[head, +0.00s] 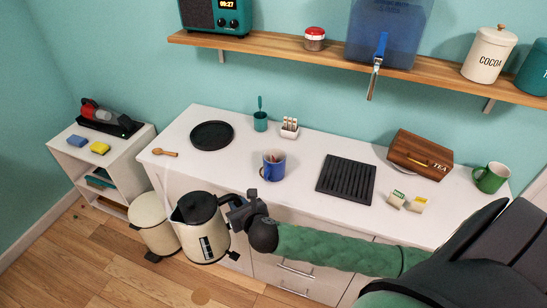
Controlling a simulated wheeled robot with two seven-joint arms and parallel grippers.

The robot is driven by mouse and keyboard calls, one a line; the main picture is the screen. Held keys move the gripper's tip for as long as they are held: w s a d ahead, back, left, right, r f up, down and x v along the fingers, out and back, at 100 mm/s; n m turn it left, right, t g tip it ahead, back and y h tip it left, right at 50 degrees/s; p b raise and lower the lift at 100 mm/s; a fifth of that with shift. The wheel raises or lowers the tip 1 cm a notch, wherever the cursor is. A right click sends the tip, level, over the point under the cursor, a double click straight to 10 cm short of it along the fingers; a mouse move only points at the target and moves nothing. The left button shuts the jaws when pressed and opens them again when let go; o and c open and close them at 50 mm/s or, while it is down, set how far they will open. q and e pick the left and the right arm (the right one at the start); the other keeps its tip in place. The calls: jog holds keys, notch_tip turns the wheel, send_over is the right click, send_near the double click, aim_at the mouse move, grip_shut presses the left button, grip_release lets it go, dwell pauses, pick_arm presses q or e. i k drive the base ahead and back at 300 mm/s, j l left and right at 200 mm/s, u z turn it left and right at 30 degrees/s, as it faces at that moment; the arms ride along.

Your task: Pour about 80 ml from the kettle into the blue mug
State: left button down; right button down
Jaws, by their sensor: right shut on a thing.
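The cream kettle (205,243) with a black lid and handle is held in front of the counter's front edge, at the lower left of the head view. It appears roughly upright, with its spout to the left. My right gripper (238,213) is shut on the kettle's handle, on its right side. The blue mug (274,170) stands upright on the white counter, above and to the right of the kettle in the picture. Something thin and brownish shows inside the mug. My left gripper is not in view.
On the white counter (308,189) are a black round plate (212,135), wooden spoon (165,152), teal cup (260,122), small rack (290,128), black ribbed tray (346,179), tea box (420,158) and green mug (491,177). A cream bin (150,215) stands behind the kettle.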

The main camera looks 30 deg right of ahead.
aim_at(272, 172)
jog(key=i+j, duration=0.25)
jog(key=j, duration=0.2)
jog(key=i+j, duration=0.55)
jog(key=j, duration=0.3)
jog(key=i+j, duration=0.55)
jog(key=j, duration=0.3)
jog(key=i+j, duration=0.45)
jog(key=j, duration=0.15)
jog(key=i+j+z, duration=0.15)
jog(key=j, duration=0.15)
jog(key=i+j, duration=0.1)
jog(key=j, duration=0.2)
jog(key=z, duration=2.35)
